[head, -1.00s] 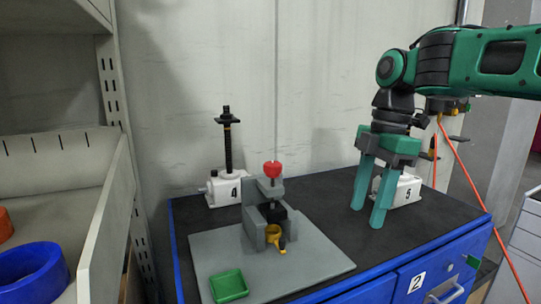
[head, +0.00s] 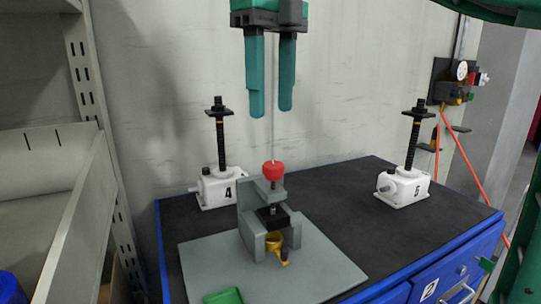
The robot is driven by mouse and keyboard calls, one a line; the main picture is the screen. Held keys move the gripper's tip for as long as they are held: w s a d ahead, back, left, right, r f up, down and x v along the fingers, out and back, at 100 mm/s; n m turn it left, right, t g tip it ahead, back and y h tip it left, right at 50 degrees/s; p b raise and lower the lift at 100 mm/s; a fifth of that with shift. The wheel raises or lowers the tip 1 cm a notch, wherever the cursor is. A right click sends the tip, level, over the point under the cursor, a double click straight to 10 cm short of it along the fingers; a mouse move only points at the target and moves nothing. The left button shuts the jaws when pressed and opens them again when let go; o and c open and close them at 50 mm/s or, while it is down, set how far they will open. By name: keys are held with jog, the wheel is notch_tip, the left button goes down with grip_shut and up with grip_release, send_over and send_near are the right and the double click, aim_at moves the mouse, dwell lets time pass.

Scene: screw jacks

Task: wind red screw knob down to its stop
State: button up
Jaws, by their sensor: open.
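The red screw knob (head: 273,170) sits on top of a vertical screw in the grey clamp fixture (head: 252,218), which stands on a light grey base plate (head: 325,262). A black block (head: 271,217) sits under the screw, inside the fixture. My gripper (head: 271,110) points straight down above the knob, with a clear gap between its fingertips and the knob. Its two teal fingers are apart and nothing is between them.
A yellow part (head: 277,246) sits at the fixture's front. A green tray (head: 224,297) is at the plate's front edge. Shelving (head: 60,200) stands left. The dark tabletop between the jacks is clear.

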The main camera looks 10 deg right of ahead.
aim_at(273, 164)
jog(key=shift+d+f, duration=0.2)
jog(key=shift+f, duration=1.1)
notch_tip(273, 164, down, 7)
jog(key=shift+w+r, duration=0.1)
jog(key=shift+r, duration=0.05)
jog(key=shift+f, duration=0.65)
jog(key=c, duration=1)
